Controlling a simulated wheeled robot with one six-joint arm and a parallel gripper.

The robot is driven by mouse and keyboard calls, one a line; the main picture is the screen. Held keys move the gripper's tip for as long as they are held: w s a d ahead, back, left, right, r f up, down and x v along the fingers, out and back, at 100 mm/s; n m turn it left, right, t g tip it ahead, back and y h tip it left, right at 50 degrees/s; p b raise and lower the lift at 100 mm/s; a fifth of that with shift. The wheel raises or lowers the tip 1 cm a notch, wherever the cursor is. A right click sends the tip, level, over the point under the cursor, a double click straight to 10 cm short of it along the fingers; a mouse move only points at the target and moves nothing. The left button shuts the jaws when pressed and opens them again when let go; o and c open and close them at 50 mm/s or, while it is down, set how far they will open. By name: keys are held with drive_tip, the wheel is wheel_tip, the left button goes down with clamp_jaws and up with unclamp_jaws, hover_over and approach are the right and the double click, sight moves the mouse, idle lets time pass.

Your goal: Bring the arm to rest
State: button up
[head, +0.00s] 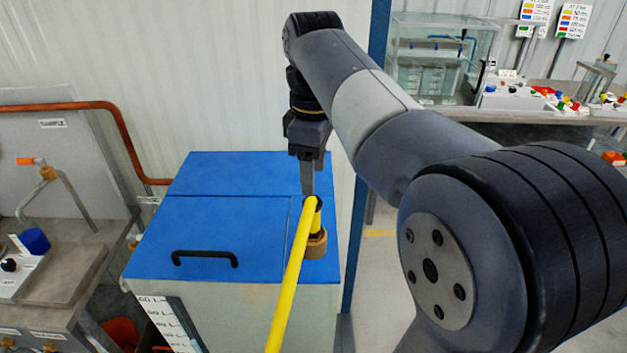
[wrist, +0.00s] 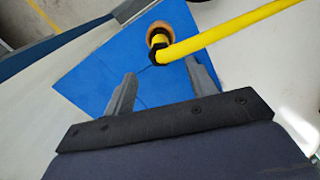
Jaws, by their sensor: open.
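My gripper (head: 308,180) hangs pointing down over the blue cabinet top, above the upper end of a yellow pipe (head: 292,275). In the wrist view my gripper (wrist: 160,84) shows two grey fingers spread apart with nothing between them. The yellow pipe (wrist: 230,33) there bends at a black collar and goes down into a round brown fitting (wrist: 158,28), beyond the fingertips. The brown fitting also shows in the head view (head: 317,246), on the right part of the blue top. My arm reaches in from the right and hides part of the background.
The blue cabinet top (head: 220,222) has a black handle (head: 205,257). A blue post (head: 377,50) stands close behind my arm. A bench with a sampling tap (head: 47,172) and a blue cup (head: 35,240) is at left. A glass tank (head: 440,60) stands at the back right.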

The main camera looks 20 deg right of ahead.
sight(314, 201)
idle(0.3)
wheel_tip(314, 201, down, 11)
drive_tip(key=shift+r, duration=0.15)
drive_tip(key=shift+r+p, duration=0.5)
drive_tip(key=shift+r, duration=0.05)
drive_tip(key=shift+f, duration=0.15)
